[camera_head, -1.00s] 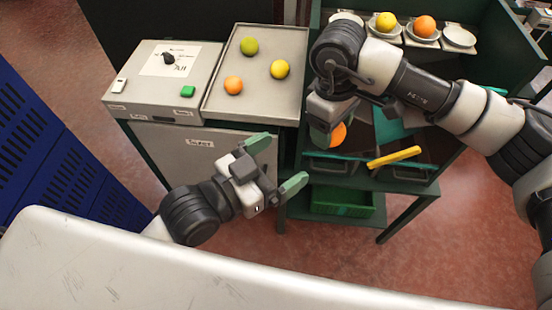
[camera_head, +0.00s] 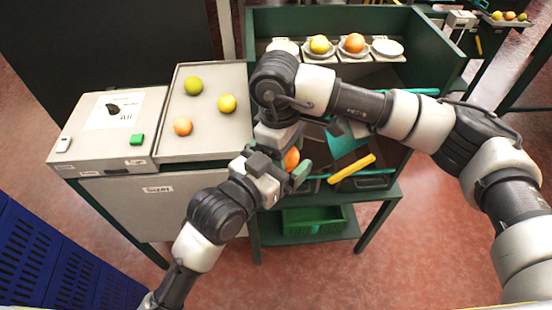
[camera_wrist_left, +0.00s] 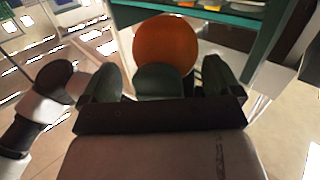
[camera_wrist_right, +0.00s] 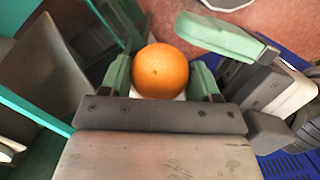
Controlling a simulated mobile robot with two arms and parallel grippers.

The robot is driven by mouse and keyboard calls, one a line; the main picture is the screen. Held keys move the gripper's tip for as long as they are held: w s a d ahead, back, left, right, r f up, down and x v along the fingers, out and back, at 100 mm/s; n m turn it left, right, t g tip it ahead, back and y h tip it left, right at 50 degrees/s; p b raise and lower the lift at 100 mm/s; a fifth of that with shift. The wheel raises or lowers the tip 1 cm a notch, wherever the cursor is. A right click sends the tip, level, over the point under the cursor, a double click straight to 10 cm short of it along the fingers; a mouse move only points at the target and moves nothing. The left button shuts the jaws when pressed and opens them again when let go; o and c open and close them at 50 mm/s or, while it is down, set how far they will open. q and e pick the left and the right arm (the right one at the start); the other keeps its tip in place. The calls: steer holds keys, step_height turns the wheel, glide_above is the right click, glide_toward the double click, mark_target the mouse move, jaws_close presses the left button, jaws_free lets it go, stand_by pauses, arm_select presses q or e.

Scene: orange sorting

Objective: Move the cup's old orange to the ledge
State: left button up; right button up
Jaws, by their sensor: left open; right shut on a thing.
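An orange (camera_head: 292,158) is held in my right gripper (camera_head: 288,148), above the front of the green stand. In the right wrist view the orange (camera_wrist_right: 160,70) sits between the right fingers. My left gripper (camera_head: 280,176) is open beside it; one left finger (camera_wrist_right: 215,35) shows close to the orange. In the left wrist view the orange (camera_wrist_left: 165,42) is just beyond the open left fingers; contact is unclear. At the back of the stand, white dishes line a shelf (camera_head: 332,58); one holds a yellow fruit (camera_head: 319,44), one an orange (camera_head: 355,43). I cannot tell which is the cup or ledge.
A metal tray (camera_head: 215,140) on the left holds a green fruit (camera_head: 193,86), a yellow fruit (camera_head: 227,103) and an orange (camera_head: 183,126). A box with a dial and green button (camera_head: 137,139) stands left of it. A yellow-handled tool (camera_head: 352,168) lies at the stand's front.

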arm_select(q)
steer(key=c, duration=1.1)
arm_select(e)
steer(key=o, duration=1)
